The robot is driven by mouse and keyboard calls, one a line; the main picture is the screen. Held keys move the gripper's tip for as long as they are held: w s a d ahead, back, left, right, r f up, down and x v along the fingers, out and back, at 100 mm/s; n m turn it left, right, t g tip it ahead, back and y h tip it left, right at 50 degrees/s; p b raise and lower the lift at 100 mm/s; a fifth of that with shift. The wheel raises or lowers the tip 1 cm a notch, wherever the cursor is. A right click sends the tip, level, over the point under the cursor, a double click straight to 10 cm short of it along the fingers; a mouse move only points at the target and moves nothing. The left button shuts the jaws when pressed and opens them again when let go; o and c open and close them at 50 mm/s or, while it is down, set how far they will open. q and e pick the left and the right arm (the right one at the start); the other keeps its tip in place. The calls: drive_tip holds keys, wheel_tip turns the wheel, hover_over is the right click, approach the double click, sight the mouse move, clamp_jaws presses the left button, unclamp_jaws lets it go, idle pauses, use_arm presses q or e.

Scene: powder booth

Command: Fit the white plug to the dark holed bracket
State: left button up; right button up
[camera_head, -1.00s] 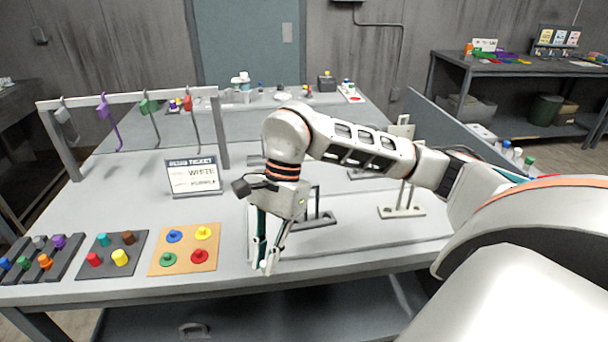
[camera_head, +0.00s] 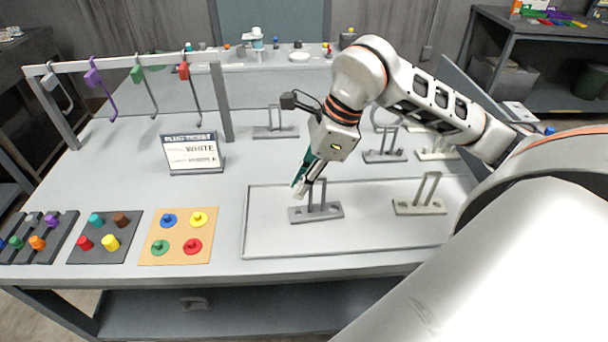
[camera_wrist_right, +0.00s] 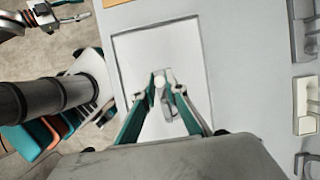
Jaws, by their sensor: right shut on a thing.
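The dark grey holed bracket (camera_head: 315,211) stands upright on the pale tray (camera_head: 270,240), left of a lighter bracket. My right gripper (camera_head: 300,188) is above and just left of its upright, tilted. In the right wrist view the gripper (camera_wrist_right: 161,82) is shut on the white plug (camera_wrist_right: 160,80), whose round pale end shows between the fingertips. I cannot tell whether plug and bracket touch. My left gripper (camera_wrist_right: 72,16) shows only at the right wrist view's upper left; its opening is unclear.
The lighter bracket (camera_head: 420,207) stands on the tray's right part. More brackets (camera_head: 384,156) stand behind. The tray's front left is clear.

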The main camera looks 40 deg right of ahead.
drive_tip(key=shift+f, duration=0.15)
drive_tip(key=shift+f+b, duration=1.5)
drive_tip(key=shift+f, duration=0.4)
drive_tip(key=shift+f+b, duration=0.45)
drive_tip(key=shift+f, duration=0.1)
drive_tip(key=o, duration=0.8)
drive_tip(key=shift+r, duration=0.15)
wheel_tip(320, 180, up, 10)
drive_tip(key=shift+f, duration=0.1)
